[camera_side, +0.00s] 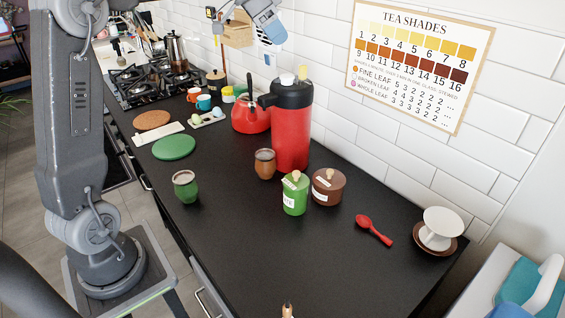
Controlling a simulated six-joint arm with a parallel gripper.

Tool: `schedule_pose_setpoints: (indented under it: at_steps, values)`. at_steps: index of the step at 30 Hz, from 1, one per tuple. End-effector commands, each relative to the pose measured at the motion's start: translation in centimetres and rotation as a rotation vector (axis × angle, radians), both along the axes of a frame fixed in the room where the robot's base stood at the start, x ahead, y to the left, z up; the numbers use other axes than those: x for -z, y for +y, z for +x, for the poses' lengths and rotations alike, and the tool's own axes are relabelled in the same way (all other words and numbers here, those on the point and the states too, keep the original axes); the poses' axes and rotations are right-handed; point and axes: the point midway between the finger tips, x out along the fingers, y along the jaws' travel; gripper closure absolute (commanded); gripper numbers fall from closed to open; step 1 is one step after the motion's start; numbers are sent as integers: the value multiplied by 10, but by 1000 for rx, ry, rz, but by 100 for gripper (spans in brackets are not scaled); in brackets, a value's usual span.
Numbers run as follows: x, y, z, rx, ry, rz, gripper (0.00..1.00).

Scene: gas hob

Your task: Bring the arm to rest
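My arm rises at the left of the side view, from its base on a stand beside the counter. Its upper part leaves the picture at the top. A grey and blue wrist part of my arm hangs in from the top edge, above the back of the counter near the tiled wall. I see nothing held. The black counter (245,240) lies below and to the right of the arm.
A tall red flask (291,130), red kettle (250,118), green canister (295,196), brown pot (328,187), brown cup (264,164) and green cup (186,187) stand on the counter. A red spoon (374,230) lies right. The gas hob (150,82) is far back. The front counter is mostly clear.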

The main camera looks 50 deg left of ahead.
Motion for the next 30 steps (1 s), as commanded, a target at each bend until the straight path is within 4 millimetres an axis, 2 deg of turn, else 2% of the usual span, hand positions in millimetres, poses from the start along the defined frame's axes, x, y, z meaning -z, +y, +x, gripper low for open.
schedule_pose_setpoints:
  at_steps: [1,3,9,13,18,21,24,30]
  values:
    - [-3,-24,-19,-30,24,14,64]
    - [-1,-50,-45,-84,57,31,64]
    - [21,-108,-127,-236,111,81,64]
    - [47,-133,-183,-326,111,109,64]
    - [86,-148,-242,-420,88,127,64]
    - [104,-151,-263,-456,73,129,64]
    - [115,-152,-275,-476,64,128,64]
    - [120,-153,-279,-486,63,127,64]
